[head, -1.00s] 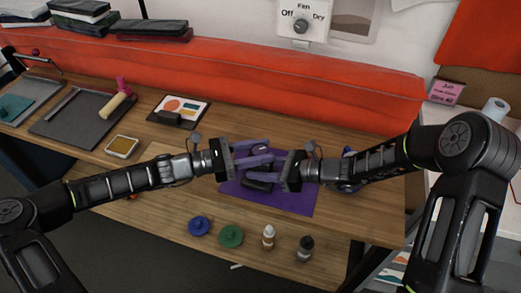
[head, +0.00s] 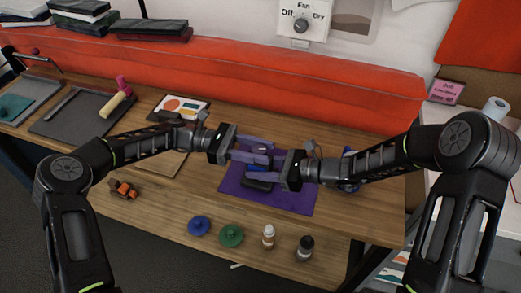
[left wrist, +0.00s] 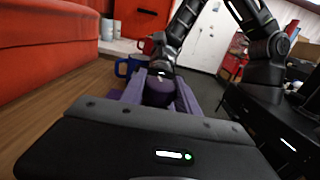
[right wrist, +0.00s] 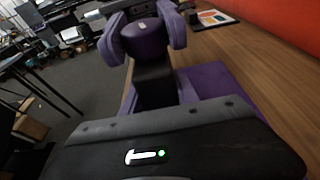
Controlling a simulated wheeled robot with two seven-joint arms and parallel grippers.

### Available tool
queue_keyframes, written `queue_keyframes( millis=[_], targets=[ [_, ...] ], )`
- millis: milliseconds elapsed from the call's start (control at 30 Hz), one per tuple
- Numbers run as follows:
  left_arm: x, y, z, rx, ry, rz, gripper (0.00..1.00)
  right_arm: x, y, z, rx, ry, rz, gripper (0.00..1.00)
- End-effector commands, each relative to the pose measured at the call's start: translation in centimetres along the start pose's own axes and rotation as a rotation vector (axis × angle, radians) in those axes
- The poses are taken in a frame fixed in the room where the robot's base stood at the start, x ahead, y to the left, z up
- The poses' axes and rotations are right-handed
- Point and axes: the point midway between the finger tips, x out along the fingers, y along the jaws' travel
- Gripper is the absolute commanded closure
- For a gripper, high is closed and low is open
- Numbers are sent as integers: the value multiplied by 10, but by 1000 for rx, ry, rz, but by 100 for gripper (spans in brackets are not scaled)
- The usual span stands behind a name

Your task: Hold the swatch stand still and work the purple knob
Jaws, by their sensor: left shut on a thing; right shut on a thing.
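The dark swatch stand (head: 258,184) stands on a purple mat (head: 290,199) near the middle of the table. Its purple knob (left wrist: 158,90) sits between the two fingers of my left gripper (head: 266,154) in the left wrist view. The knob (right wrist: 145,38) and the black body of the stand (right wrist: 155,82) also show in the right wrist view. My left gripper comes from the left and is shut on the knob. My right gripper (head: 260,166) comes from the right and is shut on the stand. The fingers hide much of the stand in the head view.
A small orange item (head: 124,189) lies beneath my left arm. A blue mug (left wrist: 128,66) stands beyond the mat. A red-orange cushion (head: 250,75) runs along the back.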

Motion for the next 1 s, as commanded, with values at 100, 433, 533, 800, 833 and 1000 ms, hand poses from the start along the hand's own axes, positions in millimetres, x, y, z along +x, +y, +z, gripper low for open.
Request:
queue_keyframes(
  millis=[100,433,533,800,833,1000],
  targets=[
    [0,0,-1,-1,3,2,100,1,1,0,-1,-1,3,100],
    [0,0,-1,0,2,2,46,0,1,0,-1,0,2,100],
    [0,0,0,0,1,2,42,0,0,0,-1,0,1,100],
    [0,0,2,1,1,2,42,0,0,0,0,0,0,100],
    [0,0,3,1,1,1,42,0,0,0,0,0,0,100],
    [0,0,21,3,2,1,42,0,0,0,0,0,0,100]
  ],
)
